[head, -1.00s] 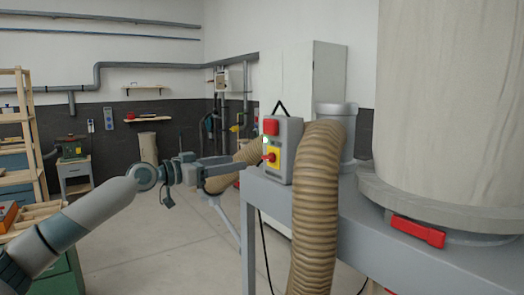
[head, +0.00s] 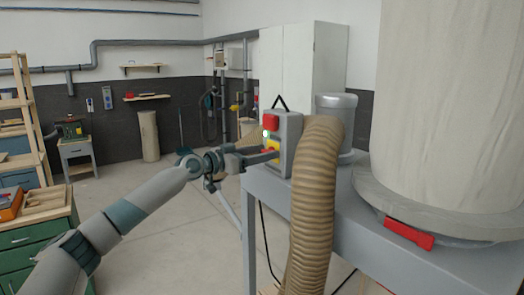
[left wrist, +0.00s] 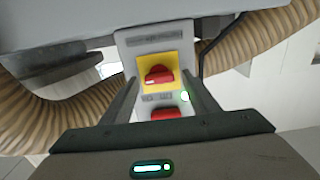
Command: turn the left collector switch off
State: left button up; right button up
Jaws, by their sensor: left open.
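The collector switch box (head: 284,150) is grey and stands on the edge of the collector's grey frame. It has a red part (head: 271,122) at the top, a lit light (head: 266,134) and a yellow plate (head: 275,143) below. My left gripper (head: 268,155) is open in front of the yellow plate and partly hides it. In the left wrist view the red rotary knob (left wrist: 158,75) on its yellow plate lies between the two open fingers. Contact with the knob cannot be told.
A ribbed tan hose (head: 316,200) curves down right beside the switch box. The large pale collector drum (head: 445,100) with a red latch (head: 409,234) stands on the grey frame (head: 375,210). A green drawer cabinet (head: 30,235) is at the left. The floor between is clear.

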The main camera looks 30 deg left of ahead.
pick_arm(q)
jog(key=c, duration=1.1)
jog(key=shift+o, duration=0.2)
